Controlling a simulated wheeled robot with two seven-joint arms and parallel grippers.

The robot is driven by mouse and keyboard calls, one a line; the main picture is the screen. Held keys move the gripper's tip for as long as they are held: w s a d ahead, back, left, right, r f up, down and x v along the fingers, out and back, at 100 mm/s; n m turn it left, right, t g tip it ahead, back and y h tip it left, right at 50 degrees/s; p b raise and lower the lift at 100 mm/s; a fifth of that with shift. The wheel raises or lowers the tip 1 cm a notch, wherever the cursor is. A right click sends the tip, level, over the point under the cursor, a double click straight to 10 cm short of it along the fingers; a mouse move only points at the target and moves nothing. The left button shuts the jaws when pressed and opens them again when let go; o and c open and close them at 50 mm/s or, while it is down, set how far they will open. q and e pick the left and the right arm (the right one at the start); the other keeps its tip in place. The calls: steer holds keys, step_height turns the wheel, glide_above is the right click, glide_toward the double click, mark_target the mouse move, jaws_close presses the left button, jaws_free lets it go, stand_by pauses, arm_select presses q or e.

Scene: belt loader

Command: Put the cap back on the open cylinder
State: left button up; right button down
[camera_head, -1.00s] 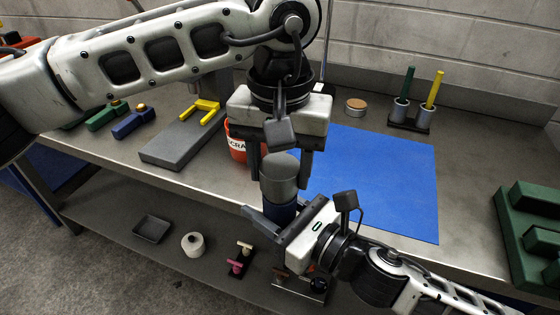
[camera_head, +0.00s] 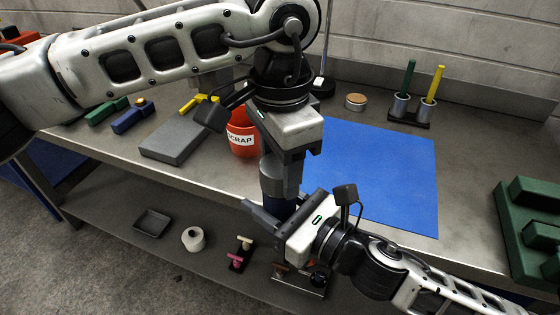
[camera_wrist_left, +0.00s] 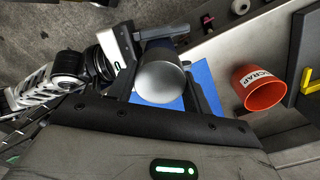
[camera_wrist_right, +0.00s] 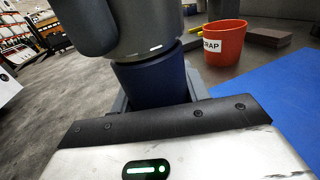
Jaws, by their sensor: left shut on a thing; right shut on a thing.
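The blue cylinder (camera_head: 279,208) stands about upright at the front edge of the bench, with my right gripper (camera_head: 283,213) shut around it. The grey cap (camera_wrist_left: 160,82) is in my left gripper (camera_head: 282,178), which is shut on it from above. In the right wrist view the cap (camera_wrist_right: 150,35) sits directly above the blue cylinder (camera_wrist_right: 152,82), roughly in line and appearing to touch its top. Whether it is fully seated cannot be told. The left gripper's fingers partly hide the cap in the head view.
An orange-red scrap bin (camera_head: 242,140) stands just behind and left of the grippers. A blue mat (camera_head: 385,170) lies to the right, clear. A grey block (camera_head: 175,140), a round tan-topped tin (camera_head: 356,101) and a marker holder (camera_head: 408,113) are on the bench.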

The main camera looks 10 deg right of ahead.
arm_select(q)
steer(key=o, duration=1)
steer(key=shift+r, duration=2.3)
steer(key=shift+c, duration=0.6)
